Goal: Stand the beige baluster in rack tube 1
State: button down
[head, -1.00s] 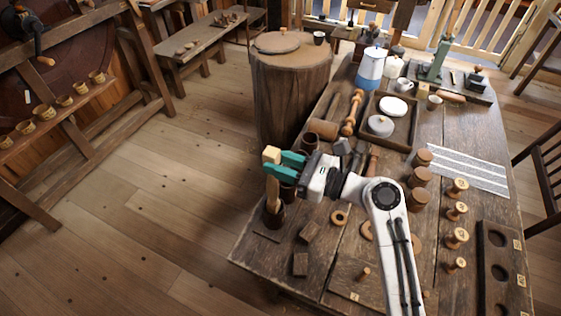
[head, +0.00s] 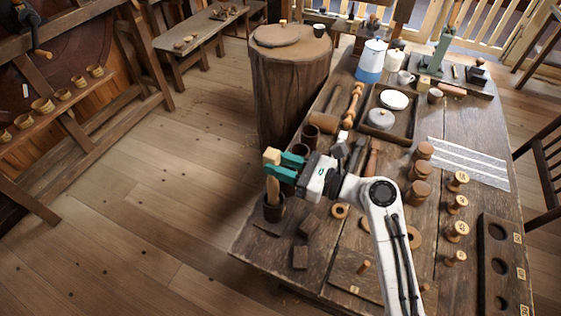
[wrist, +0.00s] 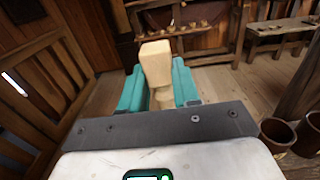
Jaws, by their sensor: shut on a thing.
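The beige baluster (head: 271,156) is upright in my gripper (head: 284,166), with its pale square head above the teal fingers. My gripper is shut on it. Its tan lower part runs down to the mouth of a dark round tube (head: 274,212) at the table's left edge. The lower end is hidden at that mouth. In the wrist view the baluster (wrist: 155,64) stands between the fingers (wrist: 158,90), and its foot is out of sight. More dark tubes (head: 309,137) stand behind along the same edge, partly covered by my gripper. I can read no number on the tubes.
Dark blocks (head: 300,257) and a pale ring (head: 339,211) lie near the tube. A mallet (head: 324,122) and a turned spindle (head: 353,105) lie farther back. Numbered spools (head: 457,231) and a holed board (head: 486,270) are at right. Open floor lies left of the table.

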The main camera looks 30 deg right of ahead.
jog(key=c, duration=0.7)
grip_release()
jog(key=shift+c, duration=0.2)
jog(key=b+v, duration=0.1)
jog(key=v, duration=0.9)
jog(key=shift+s+d+b, duration=0.25)
jog(key=shift+s+b, duration=0.05)
jog(key=shift+b, duration=0.05)
